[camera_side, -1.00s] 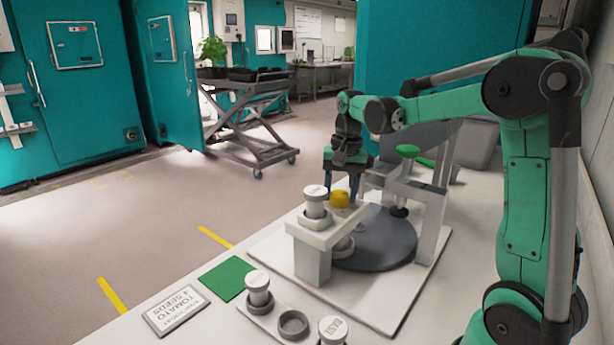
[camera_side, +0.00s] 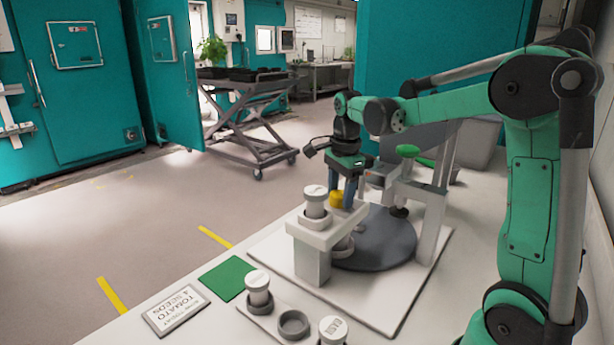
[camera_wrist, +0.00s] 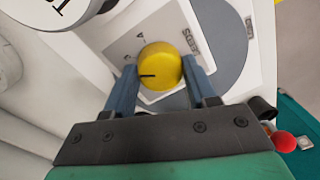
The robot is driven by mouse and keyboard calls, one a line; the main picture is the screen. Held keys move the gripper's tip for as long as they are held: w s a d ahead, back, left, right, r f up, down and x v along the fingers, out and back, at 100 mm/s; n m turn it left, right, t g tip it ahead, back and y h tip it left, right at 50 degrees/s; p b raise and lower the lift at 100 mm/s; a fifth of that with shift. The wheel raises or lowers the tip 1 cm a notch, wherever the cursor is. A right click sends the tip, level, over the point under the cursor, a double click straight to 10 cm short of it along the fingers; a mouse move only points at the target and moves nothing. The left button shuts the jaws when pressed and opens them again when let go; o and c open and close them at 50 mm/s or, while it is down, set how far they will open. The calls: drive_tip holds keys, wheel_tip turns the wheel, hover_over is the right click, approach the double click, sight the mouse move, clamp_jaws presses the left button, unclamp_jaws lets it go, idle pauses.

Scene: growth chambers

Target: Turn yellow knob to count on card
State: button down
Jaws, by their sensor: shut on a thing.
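The yellow knob (camera_side: 337,199) sits on the white stand (camera_side: 312,262) beside a capped white jar (camera_side: 315,202). My gripper (camera_side: 345,196) points down at it. In the wrist view the two blue fingers (camera_wrist: 160,82) are shut on the sides of the knob (camera_wrist: 163,66). A dark pointer line on the knob points left. Beside the knob are the word "SEEDS" and small marks, only partly readable. The card (camera_side: 177,309) lies flat at the front left and reads "TOMATO 4 SEEDS", with a smaller line above that is hard to read.
A grey disc (camera_side: 384,242) lies under the stand on the white base plate. A green mat (camera_side: 227,278) and a holder (camera_side: 256,315) with white-lidded jars and an empty ring (camera_side: 293,323) are in front.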

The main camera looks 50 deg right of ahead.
sight(340, 194)
drive_tip(key=m, duration=0.5)
drive_tip(key=shift+m, duration=0.3)
drive_tip(key=m, duration=0.5)
drive_tip(key=shift+m+g+h, duration=0.3)
drive_tip(key=shift+c, duration=1.3)
unclamp_jaws()
drive_tip(key=shift+a+r, duration=0.15)
drive_tip(key=shift+r, duration=1.25)
drive_tip(key=shift+a+r, duration=0.1)
drive_tip(key=shift+r, duration=1.3)
